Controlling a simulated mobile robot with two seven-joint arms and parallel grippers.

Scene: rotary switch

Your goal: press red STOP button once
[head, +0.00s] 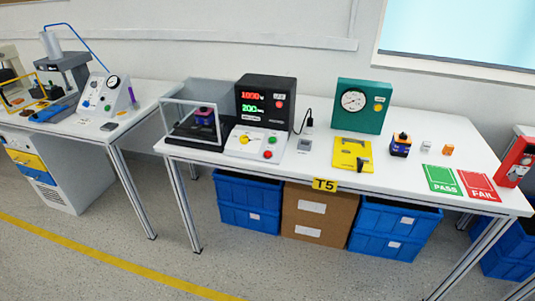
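A black display box (265,97) with red and green digits stands on the white table. In front of it is a white sloped control panel (255,143). The panel has a yellow knob (244,140) at its left, a green button (272,140) at its right and a red button (267,154) below the green one. Another small red part (279,104) is on the front of the black box. The labels are too small to read, so I cannot tell which is marked STOP. Neither of my grippers shows in the head view.
A clear-walled fixture (190,108) holding a dark device stands left of the panel. A small grey meter (304,145), a yellow plate (351,154) and a teal gauge box (361,105) are to the right. Blue crates (250,203) are under the table. The floor in front is clear.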

